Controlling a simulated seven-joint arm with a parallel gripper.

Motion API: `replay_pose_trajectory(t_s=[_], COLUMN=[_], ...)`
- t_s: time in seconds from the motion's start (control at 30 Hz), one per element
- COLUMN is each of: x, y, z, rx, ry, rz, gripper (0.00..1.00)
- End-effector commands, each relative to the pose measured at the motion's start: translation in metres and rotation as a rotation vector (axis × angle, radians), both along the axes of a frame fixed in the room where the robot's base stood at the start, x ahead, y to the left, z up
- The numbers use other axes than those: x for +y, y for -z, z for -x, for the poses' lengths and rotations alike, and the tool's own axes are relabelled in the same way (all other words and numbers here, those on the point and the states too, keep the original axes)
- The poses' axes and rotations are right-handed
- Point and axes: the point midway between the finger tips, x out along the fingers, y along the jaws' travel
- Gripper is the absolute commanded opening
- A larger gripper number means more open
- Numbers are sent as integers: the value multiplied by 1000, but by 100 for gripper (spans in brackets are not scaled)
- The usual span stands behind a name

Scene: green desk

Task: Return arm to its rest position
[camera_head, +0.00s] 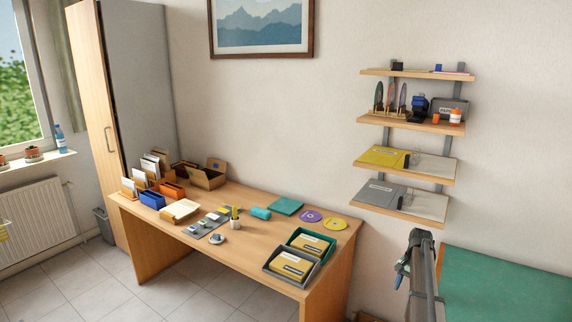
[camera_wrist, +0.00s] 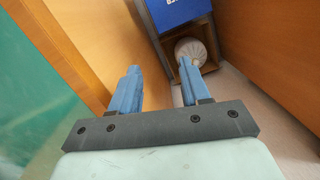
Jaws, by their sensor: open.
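My gripper (camera_wrist: 160,68) shows in the wrist view with its two blue fingers spread apart and nothing between them. In the head view my gripper (camera_head: 401,272) is a small blue shape beside my grey arm, at the lower right. It is right of the wooden desk (camera_head: 262,232) and left of the green desk top (camera_head: 505,285). No rest position is marked in either view.
In the wrist view a green surface (camera_wrist: 25,95), a wooden panel (camera_wrist: 75,45) and a blue item (camera_wrist: 182,12) beside a white round object (camera_wrist: 190,50) lie beyond the fingers. Wall shelves (camera_head: 408,123) hang above my arm.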

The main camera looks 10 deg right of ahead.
Motion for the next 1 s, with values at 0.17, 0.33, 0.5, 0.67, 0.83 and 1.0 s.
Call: replay_pose_trajectory(t_s=[0.17,0.33,0.5,0.67,0.83,1.0], x=[89,146,201,249,295,336], y=[64,121,171,212,248,278], z=[14,40,74,113,161,213], rx=[32,73,116,157,201,246], ry=[-158,-249,-340,-429,-523,-618], rz=[-51,-69,-88,-103,-121,-138], gripper=[46,46,46,46,46,46])
